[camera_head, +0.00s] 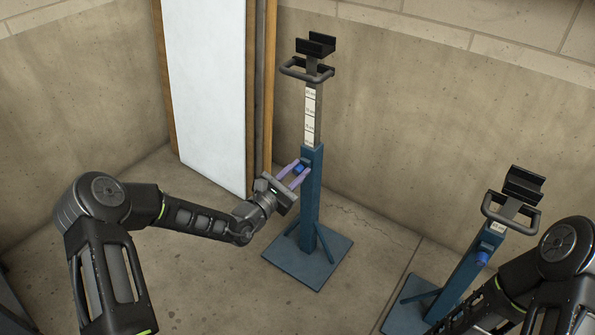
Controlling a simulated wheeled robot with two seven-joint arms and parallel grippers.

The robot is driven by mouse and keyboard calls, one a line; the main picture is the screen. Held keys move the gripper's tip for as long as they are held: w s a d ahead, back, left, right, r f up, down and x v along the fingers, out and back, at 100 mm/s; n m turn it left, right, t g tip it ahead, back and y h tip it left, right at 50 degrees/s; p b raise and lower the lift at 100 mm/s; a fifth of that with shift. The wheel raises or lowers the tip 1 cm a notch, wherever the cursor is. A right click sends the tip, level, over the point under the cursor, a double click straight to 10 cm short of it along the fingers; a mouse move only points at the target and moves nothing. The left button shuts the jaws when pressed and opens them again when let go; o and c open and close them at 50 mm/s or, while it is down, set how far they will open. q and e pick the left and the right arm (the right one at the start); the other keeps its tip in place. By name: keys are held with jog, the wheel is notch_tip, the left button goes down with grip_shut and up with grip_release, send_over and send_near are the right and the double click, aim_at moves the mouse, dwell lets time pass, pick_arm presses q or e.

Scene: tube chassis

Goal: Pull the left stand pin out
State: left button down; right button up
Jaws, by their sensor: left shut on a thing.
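The left stand (309,208) is a blue post on a square base plate, with a raised grey inner tube bearing a label strip (310,113) and a black cradle with a handle on top. Its blue pin (299,168) sticks out of the post's upper left side. My left gripper (294,170) has its purple fingers shut on this pin, at the post. Whether the pin's shaft is still in the post is hidden. My right arm shows at the lower right, and its gripper is out of view.
A second, lower blue stand (459,268) with a blue knob (483,256) stands at the right, partly behind my right arm. A white panel (207,90) with wooden edges leans against the wall behind the left gripper. The floor between the stands is clear.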

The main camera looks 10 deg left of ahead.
dwell(0.4)
pick_arm(q)
jog(key=p+v, duration=0.3)
jog(key=shift+s+r, duration=0.15)
jog(key=shift+s+a, duration=0.2)
jog(key=shift+s, duration=0.15)
jog(key=shift+f, duration=0.3)
jog(key=c, duration=1.2)
grip_release()
jog(key=shift+r, duration=0.1)
jog(key=shift+s, duration=0.1)
